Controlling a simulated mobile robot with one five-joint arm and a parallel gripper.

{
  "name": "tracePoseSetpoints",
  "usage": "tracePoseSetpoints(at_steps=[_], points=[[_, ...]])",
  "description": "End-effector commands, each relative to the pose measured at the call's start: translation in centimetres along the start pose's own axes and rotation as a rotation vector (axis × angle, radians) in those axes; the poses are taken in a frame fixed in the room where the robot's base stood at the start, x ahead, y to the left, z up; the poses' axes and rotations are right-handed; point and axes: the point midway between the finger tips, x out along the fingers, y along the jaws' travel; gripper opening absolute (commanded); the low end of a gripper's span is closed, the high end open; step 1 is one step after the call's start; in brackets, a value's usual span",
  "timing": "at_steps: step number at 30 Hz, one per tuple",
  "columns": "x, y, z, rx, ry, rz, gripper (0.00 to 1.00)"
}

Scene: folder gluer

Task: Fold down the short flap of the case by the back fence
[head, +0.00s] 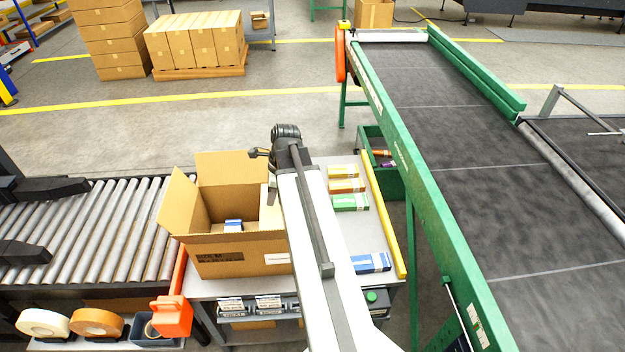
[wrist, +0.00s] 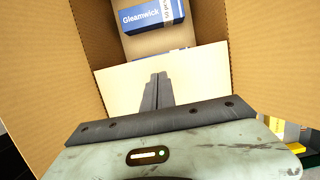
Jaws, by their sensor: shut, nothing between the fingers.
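The open cardboard case (head: 240,252) stands on the grey table. Its left flap (head: 184,203) and far flap (head: 232,168) stand up. A pale panel (wrist: 120,85), seemingly a flap on the right side leaning inward, lies under my gripper in the wrist view; my arm hides part of it in the head view. My gripper (wrist: 158,78) is shut and empty, its fingertips over this panel; I cannot tell whether they touch it. A blue Gleamwick box (wrist: 152,14) lies inside the case and also shows in the head view (head: 233,226).
A yellow rail (head: 384,215) runs along the table's right edge. Small yellow, orange, green and blue boxes (head: 350,203) lie right of my arm. A roller conveyor (head: 95,230) is at left, a green-framed belt conveyor (head: 450,130) at right. An orange tape dispenser (head: 172,316) stands in front.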

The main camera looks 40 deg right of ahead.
Motion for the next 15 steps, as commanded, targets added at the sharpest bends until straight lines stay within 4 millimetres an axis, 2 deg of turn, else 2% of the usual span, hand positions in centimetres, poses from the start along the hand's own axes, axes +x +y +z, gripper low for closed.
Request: tracePoseSetpoints(at_steps=[1, 3, 15], points=[[-1.4, 0.0, 0.3, 0.000, 0.000, 0.000, 0.00], [-2.5, 0.0, 0.6, 0.000, 0.000, 0.000, 0.00], [-7.7, 0.0, 1.9, 0.000, 0.000, 0.000, 0.00]])
